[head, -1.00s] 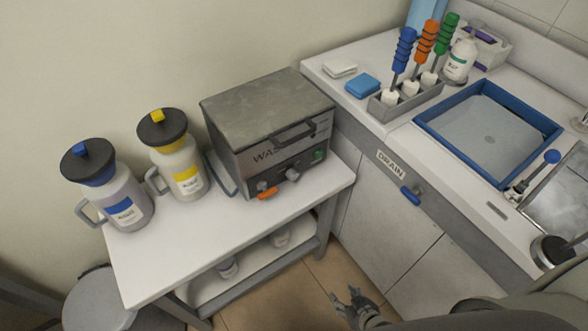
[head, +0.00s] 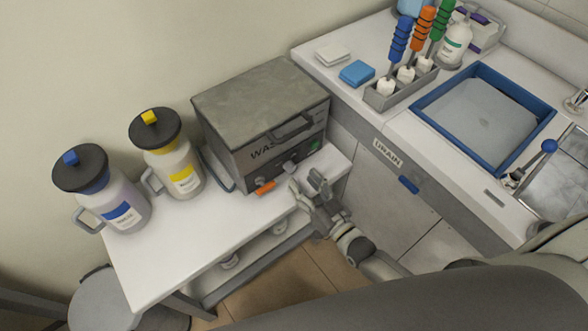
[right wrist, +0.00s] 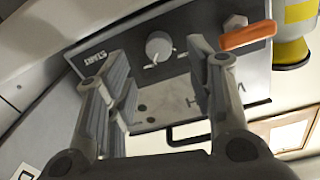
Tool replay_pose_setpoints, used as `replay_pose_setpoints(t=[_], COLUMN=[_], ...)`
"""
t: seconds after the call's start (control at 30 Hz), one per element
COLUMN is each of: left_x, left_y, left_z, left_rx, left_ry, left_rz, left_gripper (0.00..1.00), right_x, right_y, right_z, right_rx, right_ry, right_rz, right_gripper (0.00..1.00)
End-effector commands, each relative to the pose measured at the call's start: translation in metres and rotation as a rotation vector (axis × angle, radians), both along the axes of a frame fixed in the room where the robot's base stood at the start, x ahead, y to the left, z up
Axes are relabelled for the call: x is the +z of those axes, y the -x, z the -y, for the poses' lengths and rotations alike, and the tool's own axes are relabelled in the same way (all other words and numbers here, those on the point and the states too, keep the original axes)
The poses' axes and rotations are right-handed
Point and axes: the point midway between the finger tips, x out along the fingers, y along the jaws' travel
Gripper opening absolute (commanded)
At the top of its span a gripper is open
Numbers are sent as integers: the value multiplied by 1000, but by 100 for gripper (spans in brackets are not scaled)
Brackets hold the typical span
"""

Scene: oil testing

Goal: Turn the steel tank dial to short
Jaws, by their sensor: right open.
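The steel tank (head: 265,115) is a grey box with a lid and handle, standing on the white side table. My right gripper (head: 307,184) is open and empty in front of the panel. In the right wrist view its fingers (right wrist: 160,75) stand either side of the dial, apart from it. The left gripper is not in view.
A blue-labelled jug (head: 112,200) and a yellow-labelled jug (head: 172,160) stand left of the tank. The counter at right holds a rack (head: 385,101) of coloured-handled tools and a blue tray (head: 424,107). A blue drain handle (head: 408,185) is on the cabinet front.

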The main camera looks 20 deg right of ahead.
Motion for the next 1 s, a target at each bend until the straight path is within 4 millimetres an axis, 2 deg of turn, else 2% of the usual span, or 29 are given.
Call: replay_pose_setpoints(t=[0.1,0.3,0.47,0.73,1.0], left_x=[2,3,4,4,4], left_y=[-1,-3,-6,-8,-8], left_z=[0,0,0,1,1], left_rx=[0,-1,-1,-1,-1], left_ry=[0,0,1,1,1], left_rz=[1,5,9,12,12], left_gripper=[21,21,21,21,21], right_x=[1,0,-1,-1,-1], right_y=[-21,-42,-49,-50,-50], right_z=[-6,-13,-16,-16,-16], right_rx=[-2,-1,-1,-1,-1], right_ry=[-1,0,-1,1,1], right_rz=[3,-1,-1,-2,-2], right_gripper=[49,49,49,49,14])
